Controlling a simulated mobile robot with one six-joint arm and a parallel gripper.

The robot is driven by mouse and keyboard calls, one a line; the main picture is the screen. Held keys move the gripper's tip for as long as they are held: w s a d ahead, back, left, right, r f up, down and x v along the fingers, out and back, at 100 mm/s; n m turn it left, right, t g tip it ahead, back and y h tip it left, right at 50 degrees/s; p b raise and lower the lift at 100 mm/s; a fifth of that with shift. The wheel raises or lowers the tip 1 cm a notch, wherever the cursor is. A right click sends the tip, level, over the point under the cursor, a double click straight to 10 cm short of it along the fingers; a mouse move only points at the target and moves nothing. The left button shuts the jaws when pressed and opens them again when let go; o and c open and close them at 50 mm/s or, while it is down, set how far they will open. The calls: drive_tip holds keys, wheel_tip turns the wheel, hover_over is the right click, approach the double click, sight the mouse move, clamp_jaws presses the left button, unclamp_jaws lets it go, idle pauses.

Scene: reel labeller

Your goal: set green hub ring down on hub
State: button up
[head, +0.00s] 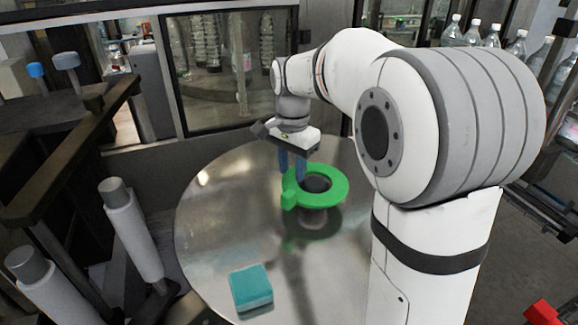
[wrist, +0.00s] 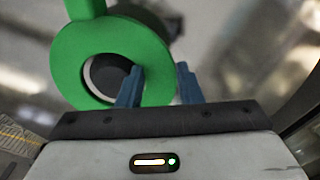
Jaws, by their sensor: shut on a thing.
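The green hub ring (head: 338,191) is a flat ring with a tab on one side. It lies about level, at the top of the hub (head: 316,183), well above the round table. In the wrist view the ring (wrist: 66,66) shows the dark hub top (wrist: 106,75) with a pale rim through its hole. I cannot tell whether the ring rests on the hub or hovers over it. My gripper (head: 292,172) points down and is shut on the ring's band. In the wrist view its blue fingers (wrist: 159,72) sit one in the hole, one outside.
The shiny round table (head: 215,235) carries a teal block (head: 251,288) at the front. Rollers (head: 132,230) and a dark frame stand at the left. A glass-panelled machine (head: 230,75) is behind, bottles (head: 472,33) at the back right. The table is otherwise largely clear.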

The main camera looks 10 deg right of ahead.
drive_tip(key=shift+r, duration=0.2)
drive_tip(key=o, duration=1.1)
drive_tip(key=shift+f, duration=0.1)
drive_tip(key=shift+f, duration=0.1)
drive_tip(key=shift+w+a+r, duration=0.1)
drive_tip(key=shift+w+r, duration=0.05)
drive_tip(key=shift+r, duration=3.9)
